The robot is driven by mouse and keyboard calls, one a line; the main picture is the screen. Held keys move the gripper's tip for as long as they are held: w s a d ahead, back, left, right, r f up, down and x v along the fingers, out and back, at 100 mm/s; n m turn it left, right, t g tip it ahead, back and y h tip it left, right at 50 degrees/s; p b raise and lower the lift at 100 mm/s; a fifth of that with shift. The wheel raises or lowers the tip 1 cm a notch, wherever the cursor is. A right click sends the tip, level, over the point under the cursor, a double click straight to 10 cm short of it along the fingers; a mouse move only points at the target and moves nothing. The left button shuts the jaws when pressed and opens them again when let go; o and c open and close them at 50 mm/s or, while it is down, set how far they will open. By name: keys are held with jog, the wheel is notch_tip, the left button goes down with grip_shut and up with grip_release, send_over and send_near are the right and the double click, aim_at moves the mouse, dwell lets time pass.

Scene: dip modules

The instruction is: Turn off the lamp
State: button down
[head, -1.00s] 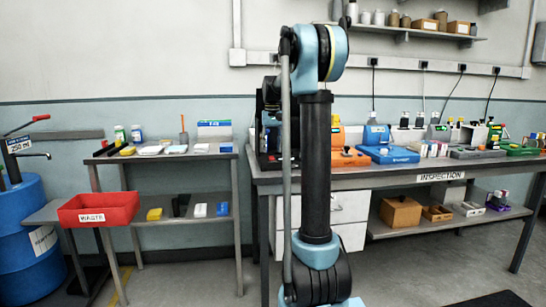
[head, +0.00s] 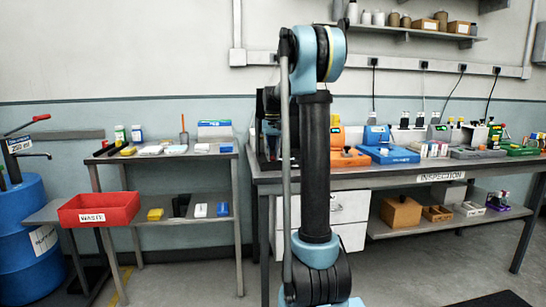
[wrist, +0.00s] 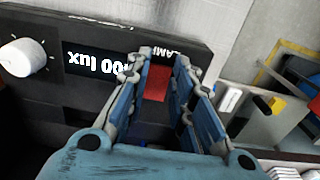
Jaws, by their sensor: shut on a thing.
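A black lamp control box (wrist: 95,25) fills the upper left of the wrist view. It has a lit lux display (wrist: 97,63), a white knob (wrist: 17,58) and a lamp label partly hidden by my fingers. A red switch (wrist: 157,83) shows on its face between my fingers. My gripper (wrist: 164,58) is at the box's face, its two fingers either side of the red switch and shut on it. Whether the switch is on or off I cannot tell. In the head view my arm hides most of the gripper and box at the bench's left end.
The inspection bench (head: 460,165) holds an orange device (head: 347,157), a blue device (head: 388,154) and several others to the right. A lower side table (head: 215,157) stands left, with a red waste bin (head: 98,210) in front. Open floor lies between them.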

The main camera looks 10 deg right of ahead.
jog(key=shift+w, duration=0.1)
jog(key=shift+w+r+g, duration=0.1)
jog(key=shift+w+g, duration=0.1)
jog(key=shift+g, duration=0.5)
jog(key=shift+w+r+g, duration=0.1)
jog(key=shift+w+g, duration=0.05)
jog(key=shift+g, duration=0.55)
jog(key=c, duration=1.4)
grip_release()
jog(key=shift+r, duration=0.1)
jog(key=v, duration=1.1)
jog(key=shift+w+r, duration=0.25)
jog(key=shift+r, duration=0.05)
